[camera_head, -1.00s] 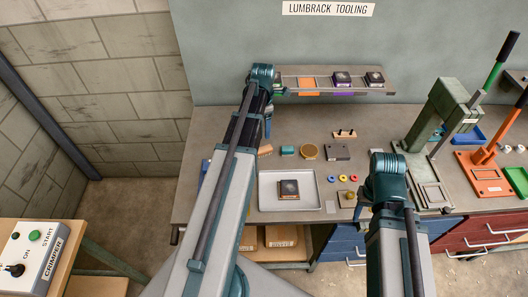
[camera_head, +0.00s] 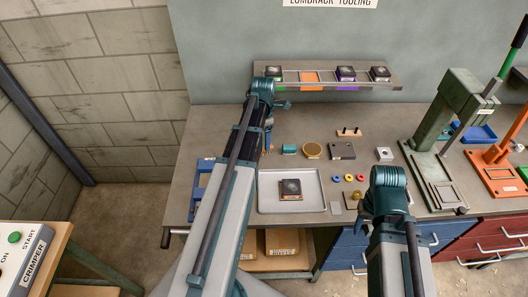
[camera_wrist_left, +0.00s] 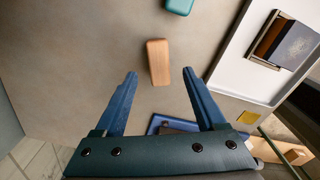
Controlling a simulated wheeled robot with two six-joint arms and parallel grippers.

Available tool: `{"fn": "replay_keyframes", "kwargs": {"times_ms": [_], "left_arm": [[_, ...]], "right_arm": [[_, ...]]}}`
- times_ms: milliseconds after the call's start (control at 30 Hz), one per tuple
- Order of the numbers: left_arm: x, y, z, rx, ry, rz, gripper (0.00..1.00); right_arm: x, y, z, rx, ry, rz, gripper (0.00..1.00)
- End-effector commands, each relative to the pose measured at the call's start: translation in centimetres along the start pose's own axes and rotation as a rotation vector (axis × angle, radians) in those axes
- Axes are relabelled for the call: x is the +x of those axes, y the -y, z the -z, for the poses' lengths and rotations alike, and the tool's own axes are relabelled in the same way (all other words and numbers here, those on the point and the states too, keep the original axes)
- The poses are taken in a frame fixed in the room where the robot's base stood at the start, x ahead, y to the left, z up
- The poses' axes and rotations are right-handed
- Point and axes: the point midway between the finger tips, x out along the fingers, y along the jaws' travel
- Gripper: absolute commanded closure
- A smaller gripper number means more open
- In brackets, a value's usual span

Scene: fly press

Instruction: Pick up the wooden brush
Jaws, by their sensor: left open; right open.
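The wooden brush (camera_wrist_left: 158,62) shows in the left wrist view as a light brown block lying on the grey bench top. My left gripper (camera_wrist_left: 160,74) is open, with its two blue fingers on either side of the brush's near end in the picture and nothing between them in contact. In the head view my left gripper (camera_head: 268,143) points down over the bench, and the arm largely hides the brush there. My right gripper (camera_head: 362,213) is near the bench's front edge, mostly hidden by its own wrist, and holds nothing that I can see.
A white tray (camera_head: 309,202) with a dark-topped block (camera_head: 290,189) lies right of my left arm. A green press (camera_head: 455,115) stands right. A blue frame (camera_head: 200,180) lies left.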

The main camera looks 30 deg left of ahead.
Motion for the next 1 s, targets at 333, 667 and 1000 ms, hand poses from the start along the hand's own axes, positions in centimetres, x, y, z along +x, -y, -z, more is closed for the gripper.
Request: {"fn": "replay_keyframes", "kwargs": {"times_ms": [333, 667, 1000], "left_arm": [[4.3, -0.1, 0.0, 0.000, 0.000, 0.000, 0.28], [4.8, -0.1, 0.0, 0.000, 0.000, 0.000, 0.28], [4.8, -0.1, 0.0, 0.000, 0.000, 0.000, 0.81]], "right_arm": [[4.3, 0.4, 0.2, 0.001, 0.000, 0.000, 0.50], [4.8, 0.5, 0.3, 0.001, 0.000, 0.000, 0.50], [4.8, 0.5, 0.3, 0.001, 0.000, 0.000, 0.50]]}}
